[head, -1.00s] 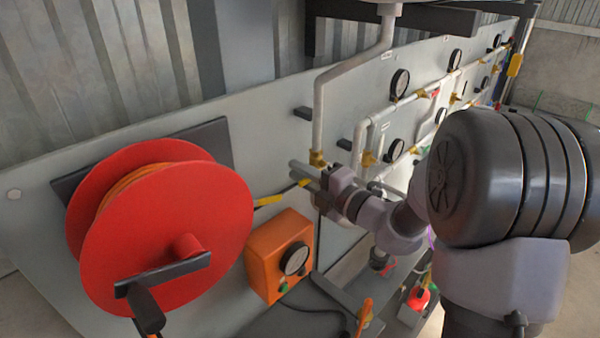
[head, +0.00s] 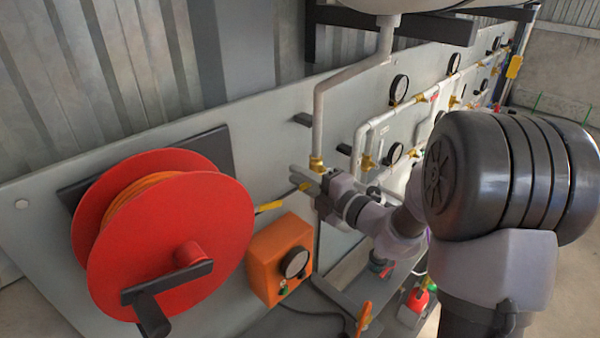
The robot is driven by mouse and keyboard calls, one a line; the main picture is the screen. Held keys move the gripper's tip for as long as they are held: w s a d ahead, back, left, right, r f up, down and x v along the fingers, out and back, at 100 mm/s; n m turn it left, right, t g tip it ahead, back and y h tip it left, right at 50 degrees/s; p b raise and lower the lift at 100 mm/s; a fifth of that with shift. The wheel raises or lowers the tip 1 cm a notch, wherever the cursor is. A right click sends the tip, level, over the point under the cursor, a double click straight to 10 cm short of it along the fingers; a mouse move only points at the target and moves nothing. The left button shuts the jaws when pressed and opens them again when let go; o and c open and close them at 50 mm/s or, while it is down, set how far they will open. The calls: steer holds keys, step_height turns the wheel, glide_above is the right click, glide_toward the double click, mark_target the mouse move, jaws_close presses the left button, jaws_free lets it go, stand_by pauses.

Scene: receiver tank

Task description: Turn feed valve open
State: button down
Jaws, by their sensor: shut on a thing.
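A brass valve (head: 317,164) sits at the lower end of the grey vertical pipe (head: 319,125) that comes down from the tank (head: 385,5). My gripper (head: 304,183) is just below it, shut on a thin handle. I take this handle to be the feed valve's lever. A short yellow end (head: 305,187) shows between my fingers. The rest of the lever and its exact angle are hidden by my gripper. I cannot tell from this view how far the valve is turned.
A large red hose reel (head: 165,235) and an orange box with a gauge (head: 280,260) are at left. A yellow-handled lever (head: 269,207) is left of my gripper. Pipes with brass valves and gauges (head: 399,88) run along the grey panel (head: 265,125) behind.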

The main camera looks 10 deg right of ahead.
steer(key=r+m+p, duration=0.1)
steer(key=m+p, duration=0.2)
steer(key=p, duration=0.4)
steer(key=w+d+r+m+p, duration=0.1)
steer(key=r+m+p, duration=0.1)
steer(key=p, duration=0.5)
steer(key=d+r+m+p, duration=0.1)
steer(key=m+p, duration=0.3)
steer(key=p, duration=0.2)
steer(key=shift+w+r+m+p, duration=0.2)
steer(key=shift+r+m+p, duration=0.1)
steer(key=shift+r+p, duration=0.1)
steer(key=shift+f, duration=0.1)
steer(key=c, duration=1.4)
jaws_free()
